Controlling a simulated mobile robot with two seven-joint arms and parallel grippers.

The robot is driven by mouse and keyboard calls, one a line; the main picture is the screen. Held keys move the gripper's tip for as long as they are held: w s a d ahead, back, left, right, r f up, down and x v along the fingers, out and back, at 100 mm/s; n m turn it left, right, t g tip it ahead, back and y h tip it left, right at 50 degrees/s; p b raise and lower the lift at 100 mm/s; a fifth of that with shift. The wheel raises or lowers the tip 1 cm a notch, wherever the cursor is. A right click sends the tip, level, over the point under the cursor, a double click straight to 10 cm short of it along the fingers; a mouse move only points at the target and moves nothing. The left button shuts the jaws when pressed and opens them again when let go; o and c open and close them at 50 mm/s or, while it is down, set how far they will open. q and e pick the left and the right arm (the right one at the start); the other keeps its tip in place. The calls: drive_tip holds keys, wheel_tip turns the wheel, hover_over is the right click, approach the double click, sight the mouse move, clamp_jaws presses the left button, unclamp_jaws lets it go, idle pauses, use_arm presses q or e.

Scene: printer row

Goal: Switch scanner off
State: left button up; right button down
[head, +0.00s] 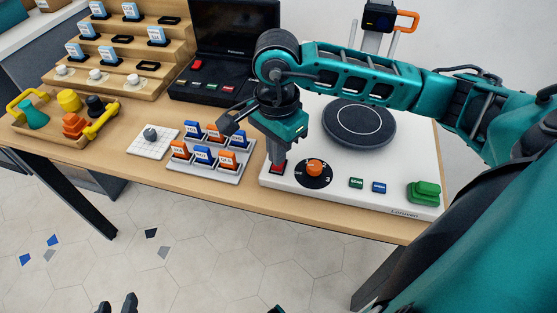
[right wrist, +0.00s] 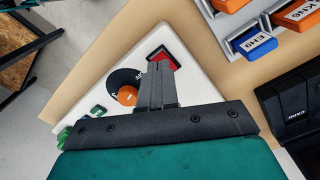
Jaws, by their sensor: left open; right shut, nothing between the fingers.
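A white device (head: 405,190) on the table has a red switch (head: 277,170) at its front left corner, an orange dial (head: 314,168), small green and blue buttons and a large green button. I cannot tell from its lettering whether it is the scanner. My right gripper (head: 277,160) is shut and empty, pointing down with its tips at the red switch. In the right wrist view the fingers (right wrist: 157,82) partly cover the red switch (right wrist: 164,58); contact and switch position are unclear. My left gripper (head: 118,305) is open, low at the bottom edge, away from the table.
A black device (head: 235,45) with a row of coloured buttons stands behind. A grey rack (head: 205,170) of blue and orange labelled blocks sits left of the white device. A white grid pad (head: 140,145), a wooden tray and stepped shelves are further left.

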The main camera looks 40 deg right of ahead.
drive_tip(key=shift+f+b, duration=0.55)
drive_tip(key=shift+f, duration=0.05)
drive_tip(key=shift+f+b, duration=0.35)
drive_tip(key=shift+f, duration=0.05)
idle(0.4)
drive_tip(key=shift+r+p, duration=2.15)
drive_tip(key=shift+r, duration=1.45)
drive_tip(key=shift+s+f, duration=0.1)
